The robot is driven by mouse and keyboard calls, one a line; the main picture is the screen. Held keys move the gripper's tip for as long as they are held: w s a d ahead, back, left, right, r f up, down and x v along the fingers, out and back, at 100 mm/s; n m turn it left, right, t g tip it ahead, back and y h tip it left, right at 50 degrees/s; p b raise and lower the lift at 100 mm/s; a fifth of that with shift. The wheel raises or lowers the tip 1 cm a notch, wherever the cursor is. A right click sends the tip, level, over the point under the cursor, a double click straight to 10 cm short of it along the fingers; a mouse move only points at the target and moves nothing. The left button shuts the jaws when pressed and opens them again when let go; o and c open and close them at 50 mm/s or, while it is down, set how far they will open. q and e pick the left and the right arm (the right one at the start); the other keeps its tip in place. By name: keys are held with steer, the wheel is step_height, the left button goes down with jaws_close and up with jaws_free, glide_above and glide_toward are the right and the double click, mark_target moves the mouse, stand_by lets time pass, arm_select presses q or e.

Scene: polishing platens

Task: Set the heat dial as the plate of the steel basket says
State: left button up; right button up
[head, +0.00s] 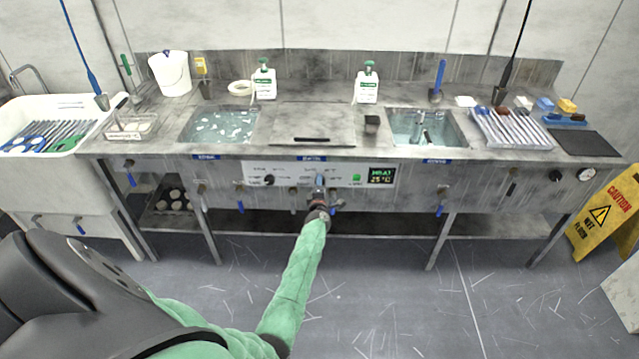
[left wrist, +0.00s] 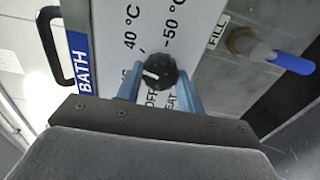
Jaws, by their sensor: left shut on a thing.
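My left gripper (head: 319,186) is at the front panel of the steel bench. In the left wrist view its two blue fingers (left wrist: 160,92) are closed on either side of the black heat dial (left wrist: 159,72). The dial's white pointer is toward the picture's left, toward a label partly hidden by the left finger. The 40 °C and 50 °C marks show above the dial, and OFF and HEAT below it. A small steel basket (head: 131,128) stands at the bench's left end; I cannot read its plate. My right gripper is not in view.
The control panel (head: 226,173) also bears another black knob (head: 268,180), a green button (head: 356,178) and a lit display (head: 382,176). Blue-handled valves (head: 240,207) hang along the bench front. A yellow caution sign (head: 606,215) stands at right. The floor before the bench is open.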

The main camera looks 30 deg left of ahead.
arm_select(q)
steer(key=shift+d+m+p, duration=0.1)
steer(key=shift+m+p, duration=0.45)
steer(key=shift+m, duration=1.15)
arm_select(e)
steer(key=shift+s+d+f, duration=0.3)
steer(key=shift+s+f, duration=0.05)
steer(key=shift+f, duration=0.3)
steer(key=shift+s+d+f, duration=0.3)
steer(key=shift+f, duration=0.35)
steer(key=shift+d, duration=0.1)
arm_select(q)
steer(key=o, duration=1)
steer(key=b+v, duration=0.2)
steer(key=v, duration=0.5)
steer(key=shift+s+d, duration=0.2)
steer(key=shift+s, duration=0.15)
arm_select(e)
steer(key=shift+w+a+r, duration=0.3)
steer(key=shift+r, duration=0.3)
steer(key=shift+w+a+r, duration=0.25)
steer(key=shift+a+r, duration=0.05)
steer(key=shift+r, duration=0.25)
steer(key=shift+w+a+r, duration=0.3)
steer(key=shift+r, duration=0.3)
